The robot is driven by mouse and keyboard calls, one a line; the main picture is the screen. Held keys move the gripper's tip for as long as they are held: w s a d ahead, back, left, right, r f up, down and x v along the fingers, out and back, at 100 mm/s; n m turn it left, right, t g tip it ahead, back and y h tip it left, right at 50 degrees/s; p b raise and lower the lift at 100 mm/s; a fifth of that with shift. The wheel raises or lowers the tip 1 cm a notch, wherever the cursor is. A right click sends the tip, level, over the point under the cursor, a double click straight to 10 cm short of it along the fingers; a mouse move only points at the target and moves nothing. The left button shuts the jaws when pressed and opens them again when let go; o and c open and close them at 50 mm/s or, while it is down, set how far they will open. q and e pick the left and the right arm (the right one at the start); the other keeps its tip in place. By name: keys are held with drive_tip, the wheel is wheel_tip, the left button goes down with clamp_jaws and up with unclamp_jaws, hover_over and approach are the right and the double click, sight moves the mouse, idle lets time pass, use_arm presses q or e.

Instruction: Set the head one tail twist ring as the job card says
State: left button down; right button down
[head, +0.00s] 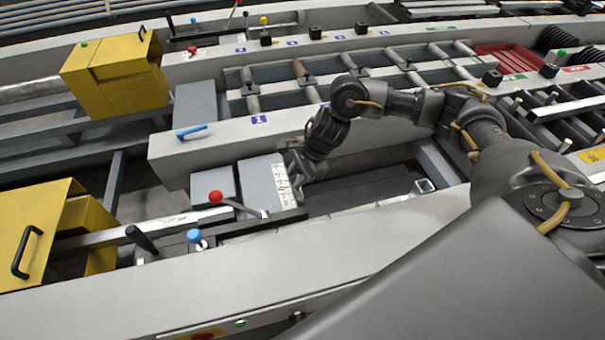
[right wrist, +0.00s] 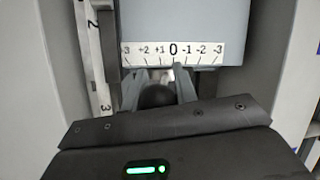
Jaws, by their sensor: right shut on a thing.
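My right gripper (head: 296,182) is low at a grey block (head: 262,172) in the near lane, beside its white scale plate (head: 282,182). In the right wrist view the scale plate (right wrist: 172,52) reads from +3 at left through 0 to -3 at right. The gripper's two fingers (right wrist: 158,88) are shut on a dark rounded part, taken as the twist ring (right wrist: 155,96), just below the scale. A small bright spot shows between the fingertips, under or slightly left of the 0. The fingers hide most of the ring, so its exact setting cannot be read. No job card is readable.
A lever with a red knob (head: 215,196) and a blue knob (head: 194,236) stand left of my gripper. Yellow housings (head: 115,75) are at left. A blue handle (head: 192,131) sits on the rail behind. A red tray (head: 506,60) lies at the far right.

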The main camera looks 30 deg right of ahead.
drive_tip(key=c, duration=1.1)
unclamp_jaws()
drive_tip(key=shift+c, duration=0.2)
drive_tip(key=b+v, duration=0.1)
drive_tip(key=v, duration=0.9)
drive_tip(key=shift+r, duration=0.4)
drive_tip(key=shift+d, duration=0.1)
